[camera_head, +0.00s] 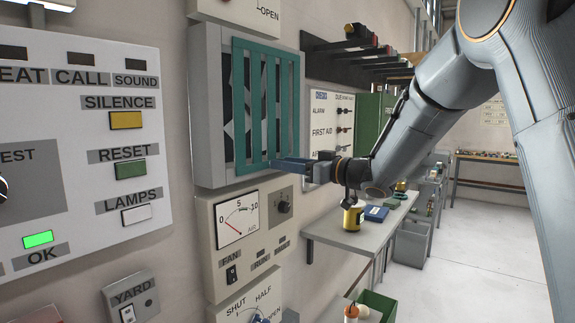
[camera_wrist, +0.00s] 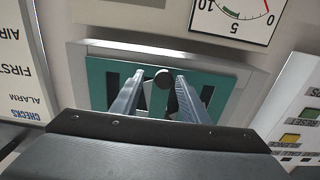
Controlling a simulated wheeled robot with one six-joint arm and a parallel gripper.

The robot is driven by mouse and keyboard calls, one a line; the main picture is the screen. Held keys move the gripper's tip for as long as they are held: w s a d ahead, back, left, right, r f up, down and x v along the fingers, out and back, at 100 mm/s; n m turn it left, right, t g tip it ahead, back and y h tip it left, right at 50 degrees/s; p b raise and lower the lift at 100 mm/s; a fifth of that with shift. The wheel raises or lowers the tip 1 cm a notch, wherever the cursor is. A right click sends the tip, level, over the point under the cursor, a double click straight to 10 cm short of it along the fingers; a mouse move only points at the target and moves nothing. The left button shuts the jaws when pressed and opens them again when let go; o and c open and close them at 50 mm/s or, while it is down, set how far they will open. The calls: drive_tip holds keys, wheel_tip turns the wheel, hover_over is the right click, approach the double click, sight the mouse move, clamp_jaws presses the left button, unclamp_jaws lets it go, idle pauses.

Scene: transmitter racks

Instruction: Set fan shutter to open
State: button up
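The fan shutter (camera_head: 257,110) is a teal slatted plate in a grey wall frame (camera_head: 208,150). Dark gaps with pale shapes behind show between its slats, and a dark strip shows at its left. In the wrist view the teal plate (camera_wrist: 98,85) carries a round black knob (camera_wrist: 163,78). My gripper (camera_head: 280,163) is at the shutter's lower right edge in the head view. In the wrist view its two fingers (camera_wrist: 160,75) are apart, one on each side of the knob, with small gaps showing. The knob is hidden in the head view.
Below the shutter are an air gauge panel (camera_head: 240,222) and a dial panel marked SHUT and HALF (camera_head: 243,303). An alarm panel (camera_head: 100,100) is at left. A shelf (camera_head: 365,235) with a yellow can (camera_head: 352,217) juts out below my arm. Open floor (camera_head: 470,260) is at right.

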drive_tip(key=b+v, duration=0.2)
drive_tip(key=v, duration=0.5)
drive_tip(key=shift+s+d, duration=0.25)
drive_tip(key=shift+d, duration=0.05)
drive_tip(key=s+d+f+m+t+h, duration=0.2)
drive_tip(key=d+f+m+h, duration=0.7)
drive_tip(key=d+f+h, duration=0.7)
drive_tip(key=s+f+g, duration=0.3)
drive_tip(key=s+f, duration=0.3)
drive_tip(key=s, duration=0.3)
drive_tip(key=s+f+m+g, duration=0.1)
drive_tip(key=s+f+g, duration=0.3)
drive_tip(key=s, duration=0.5)
drive_tip(key=s+f+m+g+y, duration=0.1)
drive_tip(key=s+f+g, duration=0.2)
drive_tip(key=s+f, duration=0.5)
drive_tip(key=shift+s+d+b, duration=0.3)
drive_tip(key=shift+s, duration=0.45)
